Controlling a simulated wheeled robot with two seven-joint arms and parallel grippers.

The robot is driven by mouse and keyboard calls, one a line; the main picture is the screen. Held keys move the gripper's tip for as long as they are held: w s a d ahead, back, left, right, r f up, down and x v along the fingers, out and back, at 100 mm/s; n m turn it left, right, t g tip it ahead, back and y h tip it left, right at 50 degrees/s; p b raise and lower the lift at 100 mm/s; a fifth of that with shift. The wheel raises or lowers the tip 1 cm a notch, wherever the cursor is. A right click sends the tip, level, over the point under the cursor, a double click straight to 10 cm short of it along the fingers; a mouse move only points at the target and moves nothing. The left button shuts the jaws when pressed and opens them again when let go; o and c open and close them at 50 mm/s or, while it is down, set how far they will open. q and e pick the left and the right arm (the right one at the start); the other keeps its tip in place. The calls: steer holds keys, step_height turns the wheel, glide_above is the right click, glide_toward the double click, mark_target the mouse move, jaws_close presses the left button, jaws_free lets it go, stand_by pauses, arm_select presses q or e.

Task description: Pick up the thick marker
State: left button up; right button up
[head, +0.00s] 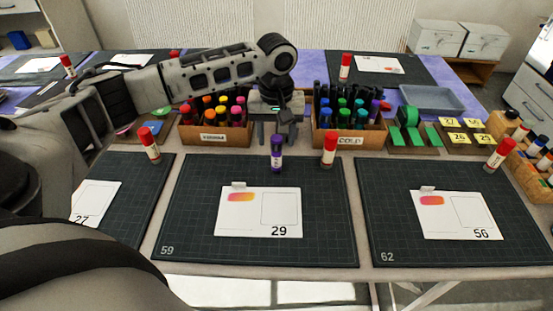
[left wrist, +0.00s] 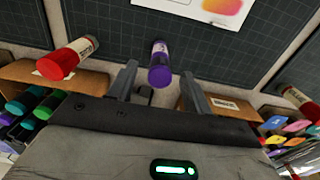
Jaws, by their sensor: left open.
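A thick purple marker (head: 277,153) stands upright at the back edge of the middle dark mat, behind the white card numbered 29. It also shows in the left wrist view (left wrist: 160,62), lined up between the two fingertips. My left gripper (head: 276,135) is open, pointing down just behind the marker in the head view. The fingers appear apart from the marker, one to each side; whether it lies fully between them I cannot tell. My right gripper is not in view.
A red-capped glue stick (head: 328,150) stands close to the marker's right. Behind are two cardboard boxes of markers, one warm-coloured (head: 213,136) and one labelled COLD (head: 340,139). Another glue stick (head: 150,145) stands left. The mat's front (head: 255,250) is clear around the card.

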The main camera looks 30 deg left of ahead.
mark_target(277, 156)
arm_select(q)
step_height(277, 156, down, 4)
steer(key=shift+f, duration=0.2)
steer(key=c, duration=0.8)
steer(key=shift+r, duration=0.15)
